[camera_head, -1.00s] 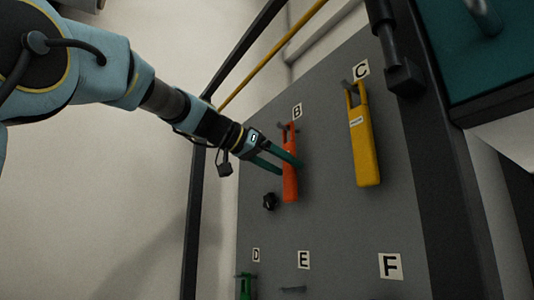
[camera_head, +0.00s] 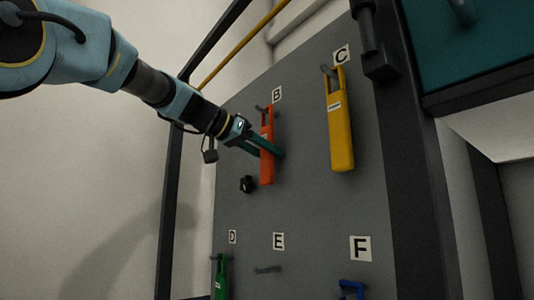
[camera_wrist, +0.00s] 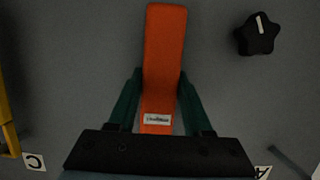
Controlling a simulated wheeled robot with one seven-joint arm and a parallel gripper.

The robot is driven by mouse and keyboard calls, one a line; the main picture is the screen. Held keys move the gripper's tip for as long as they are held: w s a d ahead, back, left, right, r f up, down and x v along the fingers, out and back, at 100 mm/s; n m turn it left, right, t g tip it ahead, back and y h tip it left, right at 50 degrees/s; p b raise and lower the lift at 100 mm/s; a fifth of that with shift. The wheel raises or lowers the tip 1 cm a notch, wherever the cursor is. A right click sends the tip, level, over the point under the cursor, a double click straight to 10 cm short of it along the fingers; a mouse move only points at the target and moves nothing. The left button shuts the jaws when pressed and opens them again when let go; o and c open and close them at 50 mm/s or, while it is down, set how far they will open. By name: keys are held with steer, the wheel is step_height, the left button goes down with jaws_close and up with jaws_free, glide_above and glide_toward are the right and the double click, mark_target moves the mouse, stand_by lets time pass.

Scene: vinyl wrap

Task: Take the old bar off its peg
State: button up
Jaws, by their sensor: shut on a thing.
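An orange bar (camera_head: 267,150) hangs upright at the letter B (camera_head: 277,95) on the grey board, its looped top by the peg (camera_head: 260,107). I cannot tell whether the loop is still seated on that peg. My gripper (camera_head: 266,148) reaches in from the left and is shut on the bar, around its middle. In the wrist view the green fingers of my gripper (camera_wrist: 160,105) press both sides of the orange bar (camera_wrist: 164,60), which carries a small white label. The bar's top end is hidden there behind my gripper.
A yellow bar (camera_head: 341,130) hangs at C, to the right. A black knob (camera_head: 247,184) sits below left of the orange bar, also in the wrist view (camera_wrist: 257,34). Below are a green bar (camera_head: 221,275), an empty peg (camera_head: 267,269) and a blue object (camera_head: 350,289). A dark post (camera_head: 375,50) borders the right.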

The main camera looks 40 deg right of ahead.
jaws_close()
steer(key=shift+r, duration=0.2)
steer(key=shift+r+p, duration=0.7)
steer(key=shift+p, duration=0.6)
steer(key=shift+a, duration=0.1)
steer(key=a, duration=1.3)
steer(key=shift+w, duration=0.35)
steer(key=shift+d+f, duration=0.1)
